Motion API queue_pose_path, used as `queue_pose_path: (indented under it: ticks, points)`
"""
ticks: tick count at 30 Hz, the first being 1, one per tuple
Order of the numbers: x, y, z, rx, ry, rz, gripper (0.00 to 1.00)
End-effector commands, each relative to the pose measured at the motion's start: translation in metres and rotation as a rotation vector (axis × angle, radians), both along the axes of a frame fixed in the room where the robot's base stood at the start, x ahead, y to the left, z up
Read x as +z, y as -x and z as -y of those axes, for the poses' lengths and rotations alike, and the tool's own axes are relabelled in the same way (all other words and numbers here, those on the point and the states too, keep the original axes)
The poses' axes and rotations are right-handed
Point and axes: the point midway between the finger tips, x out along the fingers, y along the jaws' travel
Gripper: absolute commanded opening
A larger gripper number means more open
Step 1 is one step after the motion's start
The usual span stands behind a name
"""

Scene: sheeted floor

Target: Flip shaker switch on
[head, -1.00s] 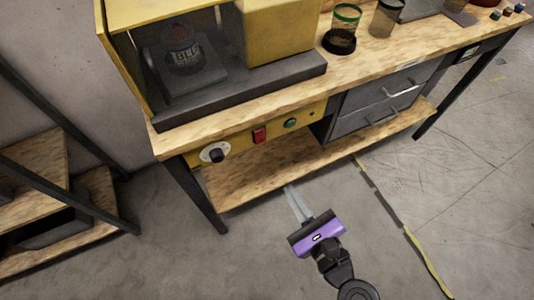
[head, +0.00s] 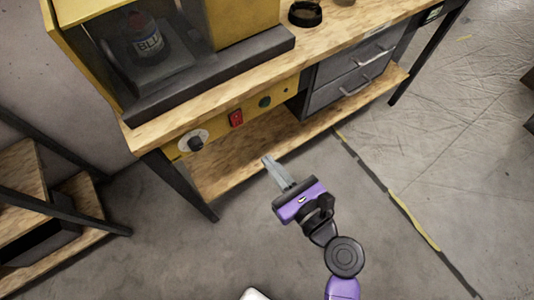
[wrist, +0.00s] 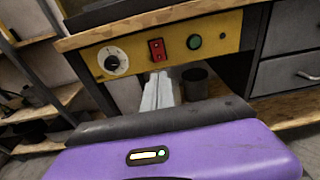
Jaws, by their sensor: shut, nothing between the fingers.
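The red switch (head: 236,118) sits on the yellow control panel (head: 215,131) under the bench top, between a dial (head: 193,142) and a green button (head: 265,102). In the wrist view the red switch (wrist: 157,50) is just above my fingertips. My gripper (head: 267,160) is shut and empty, its grey fingers pointing at the panel from in front and below. It appears apart from the switch. The shaker (head: 150,75) stands on the bench in a yellow housing, with a labelled bottle (head: 146,38) on its platform.
Grey drawers (head: 350,82) are right of the panel. A lower wooden shelf (head: 235,155) runs beneath it, and a dark bench leg (head: 183,187) stands at left. A shelf unit (head: 40,210) is at far left. The floor in front is clear.

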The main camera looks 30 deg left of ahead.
Motion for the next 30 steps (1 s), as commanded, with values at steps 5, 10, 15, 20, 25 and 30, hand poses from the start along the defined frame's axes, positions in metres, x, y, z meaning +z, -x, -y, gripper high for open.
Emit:
queue_pose_path:
  ticks: [5,10,15,20,25,30]
  points:
    - [-0.003,-0.013,-0.033,0.003,-0.002,0.001,0.00]
    - [-0.008,-0.026,-0.064,0.003,0.000,0.002,0.00]
    - [-0.011,-0.036,-0.090,0.003,-0.002,0.001,0.00]
    - [-0.014,-0.043,-0.105,0.001,0.000,0.000,0.00]
    - [-0.014,-0.046,-0.111,-0.001,-0.001,0.000,0.00]
    - [-0.014,-0.046,-0.111,-0.001,0.000,0.000,0.00]
